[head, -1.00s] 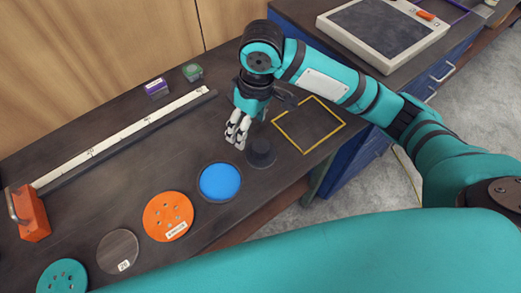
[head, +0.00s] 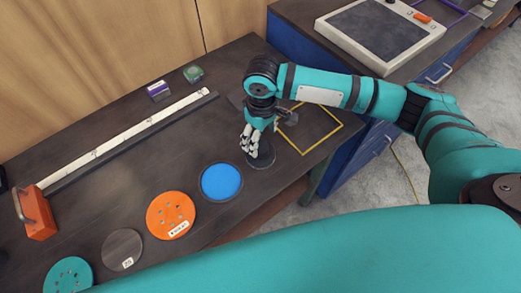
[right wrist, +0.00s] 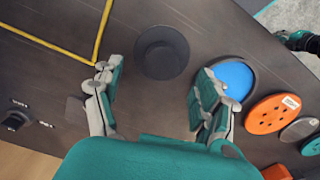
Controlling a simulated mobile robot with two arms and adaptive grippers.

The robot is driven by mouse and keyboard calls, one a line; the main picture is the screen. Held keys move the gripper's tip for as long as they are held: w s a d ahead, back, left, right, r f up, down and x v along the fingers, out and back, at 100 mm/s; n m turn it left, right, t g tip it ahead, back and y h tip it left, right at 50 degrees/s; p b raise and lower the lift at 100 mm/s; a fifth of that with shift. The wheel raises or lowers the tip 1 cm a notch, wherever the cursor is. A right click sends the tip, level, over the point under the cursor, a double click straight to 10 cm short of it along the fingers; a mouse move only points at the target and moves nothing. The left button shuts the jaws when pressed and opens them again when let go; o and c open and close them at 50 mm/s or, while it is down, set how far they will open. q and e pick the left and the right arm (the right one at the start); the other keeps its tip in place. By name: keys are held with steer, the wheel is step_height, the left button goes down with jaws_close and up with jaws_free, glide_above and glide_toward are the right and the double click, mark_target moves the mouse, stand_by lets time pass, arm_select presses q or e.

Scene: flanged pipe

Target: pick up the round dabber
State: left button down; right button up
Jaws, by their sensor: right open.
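The round dabber appears to be the dark disc with a smaller raised round top (right wrist: 162,52), lying on the dark bench. In the head view the dabber (head: 262,162) is partly hidden behind my right gripper (head: 250,146). In the right wrist view, my right gripper (right wrist: 160,82) is open and empty, its fingers spread wide. The dabber lies ahead of the fingertips, roughly between their lines, with no contact visible. My left gripper is not shown clearly; a teal arm link fills the lower foreground of the head view.
A blue disc (head: 221,181) lies close to the dabber, then an orange disc (head: 170,214), a grey disc (head: 121,250) and a teal disc (head: 68,276). A yellow outlined square (head: 322,147) is to the right. The bench edge is near.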

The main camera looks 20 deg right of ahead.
mark_target(261, 147)
step_height(261, 147, down, 5)
steer(key=shift+s+a+r+p, duration=0.1)
steer(key=shift+s+p, duration=0.05)
steer(key=shift+p, duration=0.75)
steer(key=shift+f, duration=0.3)
steer(key=c, duration=1.3)
steer(key=shift+r, duration=0.15)
steer(key=shift+r+b, duration=0.35)
steer(key=shift+r, duration=0.15)
step_height(261, 147, up, 2)
steer(key=shift+r+b, duration=0.1)
steer(key=shift+b, duration=0.35)
steer(key=s+a+b, duration=0.1)
steer(key=s, duration=0.4)
steer(key=s+a+r+b, duration=0.1)
steer(key=s, duration=0.9)
steer(key=shift+s+a+r+b, duration=0.3)
steer(key=shift+s+a+b, duration=0.05)
steer(key=shift+a+b, duration=0.05)
